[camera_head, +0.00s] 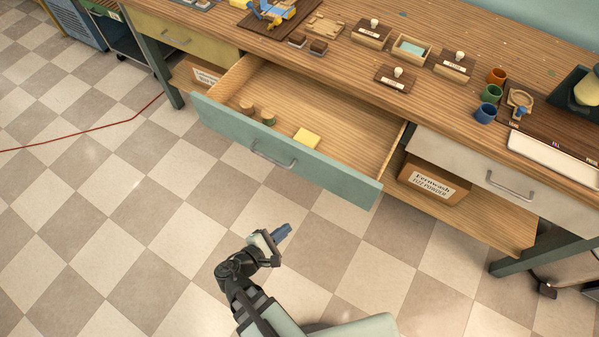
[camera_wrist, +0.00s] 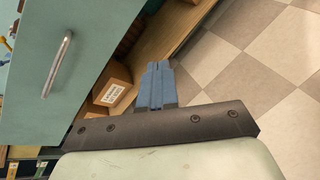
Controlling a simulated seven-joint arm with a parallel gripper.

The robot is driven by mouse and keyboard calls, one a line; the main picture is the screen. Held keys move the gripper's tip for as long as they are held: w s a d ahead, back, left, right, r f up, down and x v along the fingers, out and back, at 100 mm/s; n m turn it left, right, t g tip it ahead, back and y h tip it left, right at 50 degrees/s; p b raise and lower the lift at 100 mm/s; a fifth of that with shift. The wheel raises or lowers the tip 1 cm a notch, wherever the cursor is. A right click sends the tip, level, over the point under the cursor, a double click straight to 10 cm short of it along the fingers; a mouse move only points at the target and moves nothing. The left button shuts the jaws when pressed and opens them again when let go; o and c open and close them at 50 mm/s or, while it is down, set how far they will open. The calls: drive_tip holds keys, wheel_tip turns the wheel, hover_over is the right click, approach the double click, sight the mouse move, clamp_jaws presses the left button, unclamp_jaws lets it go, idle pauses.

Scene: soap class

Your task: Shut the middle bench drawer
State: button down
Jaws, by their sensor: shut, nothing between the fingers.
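The middle bench drawer (camera_head: 330,171) has a teal front and stands pulled far out from the wooden bench. Its metal bar handle (camera_head: 272,156) is on the front, and the handle also shows at the upper left of the wrist view (camera_wrist: 58,64). Inside lie two small round brown and green pieces and a yellow block (camera_head: 307,138). My gripper (camera_head: 284,231) is in front of the drawer, below its front in the picture and apart from it. Its blue fingers (camera_wrist: 156,82) are shut together with nothing between them.
A yellow drawer (camera_head: 184,36) at left and a white drawer (camera_head: 500,180) at right flank it. A labelled cardboard box (camera_head: 433,181) sits on the lower shelf. Cups, boxes and trays stand on the bench top. The checkered floor before the drawer is clear.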

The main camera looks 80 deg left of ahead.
drive_tip(key=s+a+r+n+t+y, duration=0.1)
drive_tip(key=a+r+n+y, duration=0.3)
drive_tip(key=r+n, duration=0.2)
drive_tip(key=n+y, duration=0.1)
drive_tip(key=n, duration=0.2)
approach(305, 166)
drive_tip(key=shift+x, duration=3.4)
drive_tip(key=shift+a+r, duration=0.1)
